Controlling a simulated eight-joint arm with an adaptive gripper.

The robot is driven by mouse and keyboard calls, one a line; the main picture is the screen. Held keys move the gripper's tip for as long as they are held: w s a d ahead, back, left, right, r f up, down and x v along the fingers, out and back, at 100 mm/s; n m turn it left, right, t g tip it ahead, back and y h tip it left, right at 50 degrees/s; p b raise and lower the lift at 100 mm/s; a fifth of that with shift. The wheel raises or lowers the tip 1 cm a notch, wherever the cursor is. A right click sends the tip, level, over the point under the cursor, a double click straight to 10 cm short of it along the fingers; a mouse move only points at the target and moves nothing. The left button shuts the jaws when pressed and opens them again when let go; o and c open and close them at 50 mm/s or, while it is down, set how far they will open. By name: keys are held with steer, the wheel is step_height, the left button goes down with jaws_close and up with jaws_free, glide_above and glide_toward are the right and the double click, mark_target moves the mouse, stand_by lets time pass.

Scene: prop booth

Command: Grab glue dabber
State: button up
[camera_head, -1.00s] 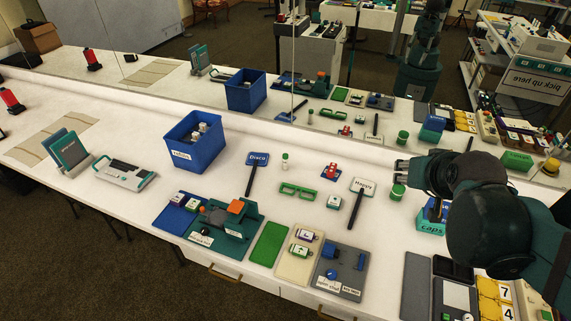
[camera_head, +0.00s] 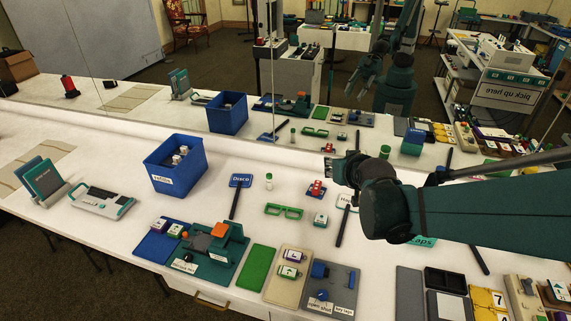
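A small white bottle with a green cap (camera_head: 269,181) stands upright on the white counter, just right of the blue "Disco" sign. It may be the glue dabber, but it is too small to be sure. My gripper (camera_head: 329,162) is above the counter, to the right of this bottle and clearly apart from it, pointing left. Its fingers are small and dark, and I cannot tell how far apart they are. I see nothing held in it. My arm reaches in from the right and hides part of the counter and the "Happy" sign (camera_head: 341,225).
A blue "refills" bin (camera_head: 166,184) stands at left. The "Disco" paddle (camera_head: 240,181), green glasses (camera_head: 284,211), a red block toy (camera_head: 316,188) and a small white-green block (camera_head: 320,219) lie around the bottle. A mirror behind the counter repeats the scene.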

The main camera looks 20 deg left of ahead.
steer(key=w+a+f+n+y+b, duration=0.1)
steer(key=w+a+f, duration=0.1)
steer(key=a+f, duration=0.3)
steer(key=w+a+f+y+b, duration=0.1)
steer(key=w+a+f, duration=0.25)
steer(key=a, duration=0.45)
steer(key=n+y, duration=0.1)
steer(key=n, duration=0.1)
glide_toward(270, 177)
steer(key=w+f, duration=0.1)
steer(key=w+a+f, duration=0.1)
steer(key=shift+w+a+f+t+b, duration=0.2)
steer(key=shift+a+f+t+b, duration=0.1)
steer(key=shift+t+b, duration=0.1)
steer(key=shift+w+a+f+y, duration=0.15)
steer(key=shift+w+a+f, duration=0.15)
steer(key=shift+w, duration=0.2)
steer(key=shift+w+a+f+y, duration=0.15)
steer(key=shift+w+a, duration=0.25)
steer(key=shift+w, duration=0.1)
steer(key=shift+b+x, duration=0.95)
steer(key=shift+x, duration=1.7)
steer(key=c, duration=0.9)
